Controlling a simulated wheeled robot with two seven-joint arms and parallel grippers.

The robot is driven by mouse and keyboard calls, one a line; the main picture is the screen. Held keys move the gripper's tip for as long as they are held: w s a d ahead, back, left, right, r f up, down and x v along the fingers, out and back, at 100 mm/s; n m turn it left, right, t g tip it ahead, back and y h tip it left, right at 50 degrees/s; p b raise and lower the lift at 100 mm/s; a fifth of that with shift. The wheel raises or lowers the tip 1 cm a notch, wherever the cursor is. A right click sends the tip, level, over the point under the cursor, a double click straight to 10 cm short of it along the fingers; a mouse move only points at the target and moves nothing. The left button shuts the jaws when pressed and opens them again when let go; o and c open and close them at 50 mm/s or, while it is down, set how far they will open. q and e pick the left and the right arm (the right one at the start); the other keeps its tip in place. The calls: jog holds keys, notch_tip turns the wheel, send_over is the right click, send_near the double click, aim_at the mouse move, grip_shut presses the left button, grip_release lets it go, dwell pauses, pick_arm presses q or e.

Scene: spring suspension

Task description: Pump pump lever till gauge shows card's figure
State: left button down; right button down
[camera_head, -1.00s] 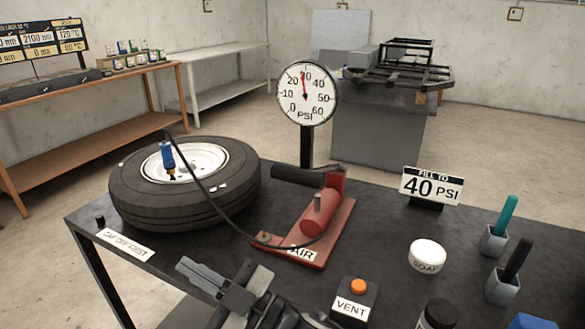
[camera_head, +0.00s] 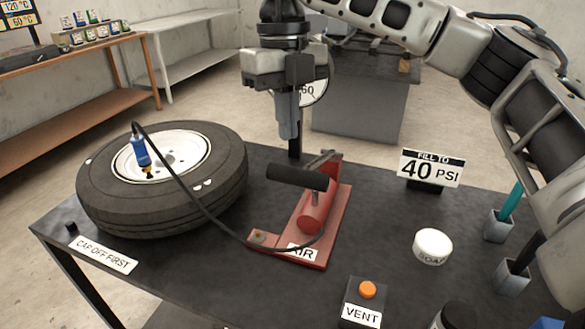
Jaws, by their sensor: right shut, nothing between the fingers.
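The red pump (camera_head: 318,215) stands on the dark table, its lever with the black handle (camera_head: 297,178) held up above the base. My right gripper (camera_head: 288,132) is shut and empty, pointing down. In the picture it lies just above the handle, apart from it. The gauge (camera_head: 316,92) is mostly hidden behind my gripper; only a "60" edge shows and its needle cannot be read. The card (camera_head: 430,168) reads "FILL TO 40 PSI". A black hose runs from the pump to the blue chuck (camera_head: 141,150) at the tire (camera_head: 218,185). My left gripper is not in view.
The vent box (camera_head: 362,308) with an orange button stands at the front. A white soap tub (camera_head: 433,246) and grey holders (camera_head: 499,227) are at the right. A "CAP OFF FIRST" label (camera_head: 103,253) lies by a small black cap (camera_head: 71,227) at the left.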

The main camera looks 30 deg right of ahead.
aim_at(295, 168)
jog(key=shift+d+r, duration=0.4)
jog(key=shift+d, duration=0.1)
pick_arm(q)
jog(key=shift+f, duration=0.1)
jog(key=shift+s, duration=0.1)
